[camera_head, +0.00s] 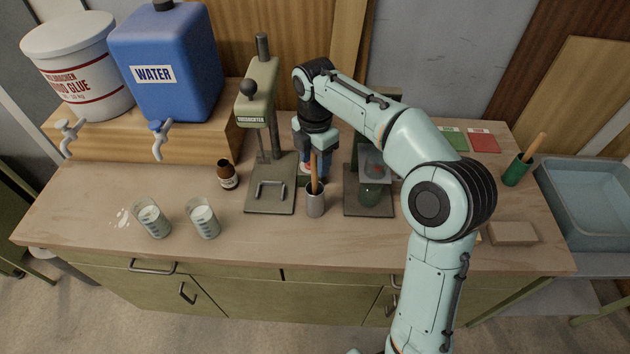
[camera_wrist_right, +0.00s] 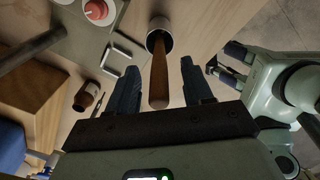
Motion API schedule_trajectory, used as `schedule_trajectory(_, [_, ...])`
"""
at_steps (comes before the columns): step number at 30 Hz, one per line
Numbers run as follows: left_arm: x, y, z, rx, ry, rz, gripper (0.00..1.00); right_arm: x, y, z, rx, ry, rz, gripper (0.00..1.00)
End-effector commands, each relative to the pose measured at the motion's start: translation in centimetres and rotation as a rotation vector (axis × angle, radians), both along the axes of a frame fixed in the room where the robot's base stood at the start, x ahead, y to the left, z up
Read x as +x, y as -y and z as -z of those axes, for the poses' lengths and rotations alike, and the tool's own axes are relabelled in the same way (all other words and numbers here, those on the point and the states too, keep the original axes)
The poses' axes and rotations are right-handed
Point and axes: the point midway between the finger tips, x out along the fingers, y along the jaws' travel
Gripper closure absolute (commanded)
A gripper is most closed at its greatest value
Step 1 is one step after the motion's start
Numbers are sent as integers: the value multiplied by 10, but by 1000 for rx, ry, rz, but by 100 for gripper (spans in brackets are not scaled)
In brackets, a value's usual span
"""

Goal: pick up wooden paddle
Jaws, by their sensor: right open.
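The wooden paddle (camera_head: 314,172) stands in a small grey metal cup (camera_head: 315,203) near the middle of the bench, its handle pointing up. In the wrist view the paddle's handle (camera_wrist_right: 159,78) rises from the cup (camera_wrist_right: 160,38) toward the camera. My right gripper (camera_head: 314,156) is above the cup, open, pointing down. In the wrist view its two dark fingers lie on either side of the handle, with a gap on each side. My left gripper (camera_wrist_right: 226,62) shows at the right of the wrist view, fingers apart and empty, away from the cup.
A green press stand (camera_head: 270,190) is left of the cup, and a second stand (camera_head: 368,205) is right. A brown bottle (camera_head: 227,176) and two glass beakers (camera_head: 203,220) stand further left. A green cup (camera_head: 516,170) holding another stick is at right. Bench front is clear.

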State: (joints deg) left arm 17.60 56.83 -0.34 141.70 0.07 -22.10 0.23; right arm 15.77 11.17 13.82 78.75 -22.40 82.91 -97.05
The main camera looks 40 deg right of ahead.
Motion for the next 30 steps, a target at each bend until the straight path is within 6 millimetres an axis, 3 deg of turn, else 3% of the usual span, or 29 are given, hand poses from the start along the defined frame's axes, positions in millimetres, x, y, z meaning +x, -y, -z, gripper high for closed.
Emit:
schedule_trajectory(2, [1,0,-1,0,1,0,57,0,0,-1,0,0,0,53])
schedule_trajectory(6, [1,0,-1,0,1,0,57,0,0,-1,0,0,0,98])
schedule_trajectory(7, [1,0,-1,0,1,0,57,0,0,-1,0,0,0,100])
schedule_trajectory(20, [3,0,-3,0,3,0,57,1,0,-8,0,2,0,100])
schedule_trajectory(26, [11,0,-12,0,12,0,57,2,0,-33,0,6,0,100])
schedule_trajectory(30, [21,0,-22,0,25,0,57,2,0,-61,0,8,-1,100])
